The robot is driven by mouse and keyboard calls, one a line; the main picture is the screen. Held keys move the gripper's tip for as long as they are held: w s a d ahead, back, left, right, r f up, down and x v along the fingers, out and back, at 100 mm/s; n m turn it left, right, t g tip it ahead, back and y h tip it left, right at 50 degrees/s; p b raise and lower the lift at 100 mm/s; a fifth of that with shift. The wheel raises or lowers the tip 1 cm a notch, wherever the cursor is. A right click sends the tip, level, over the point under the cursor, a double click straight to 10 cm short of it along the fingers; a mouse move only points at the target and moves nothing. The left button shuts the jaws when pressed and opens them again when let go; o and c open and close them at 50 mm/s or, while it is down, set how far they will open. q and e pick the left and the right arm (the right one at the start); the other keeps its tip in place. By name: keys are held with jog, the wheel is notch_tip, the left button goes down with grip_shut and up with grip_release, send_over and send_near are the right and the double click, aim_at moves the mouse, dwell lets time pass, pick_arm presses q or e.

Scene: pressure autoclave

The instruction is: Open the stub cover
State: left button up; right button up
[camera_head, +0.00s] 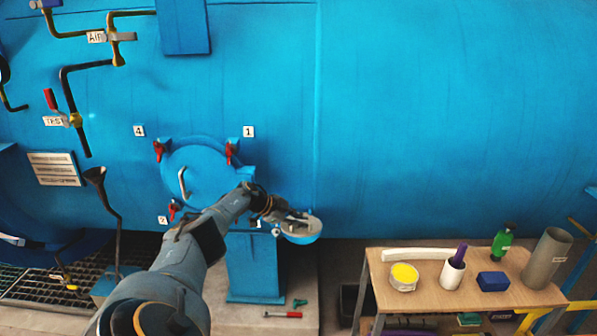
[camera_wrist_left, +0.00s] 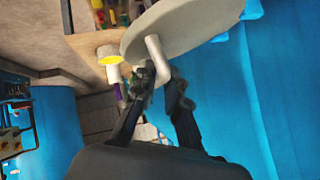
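The round blue cover (camera_head: 205,178) with a pale bar handle (camera_head: 183,182) sits on the tank's side. Red clamp levers (camera_head: 230,153) and number labels stand around its rim. Its lower right is partly hidden by my left arm. My left gripper (camera_head: 288,222) is to the right of it, over a small grey disc (camera_head: 306,235). In the left wrist view, the disc (camera_wrist_left: 205,22) shows a bent white handle (camera_wrist_left: 156,58). My left gripper (camera_wrist_left: 165,88) has its fingers apart, with the handle's end close to the tips. I cannot tell whether they touch. My right gripper is not in view.
A wooden-topped table (camera_head: 425,300) stands at the lower right with a yellow-topped tin (camera_head: 404,276), a white cup (camera_head: 452,273), a blue block (camera_head: 493,281), a green bottle (camera_head: 502,242) and a grey cylinder (camera_head: 547,258). A red-handled tool (camera_head: 285,314) lies below.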

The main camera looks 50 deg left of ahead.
pick_arm(q)
jog(key=o, duration=0.3)
jog(key=shift+w+d, duration=0.25)
jog(key=shift+w, duration=0.1)
jog(key=shift+o, duration=0.2)
jog(key=shift+w+f, duration=0.15)
jog(key=shift+d, duration=0.15)
jog(key=shift+s+a+r, duration=0.25)
jog(key=shift+s+a, duration=0.1)
jog(key=shift+s, duration=0.1)
jog(key=v, duration=1.1)
jog(key=shift+d+r, duration=0.15)
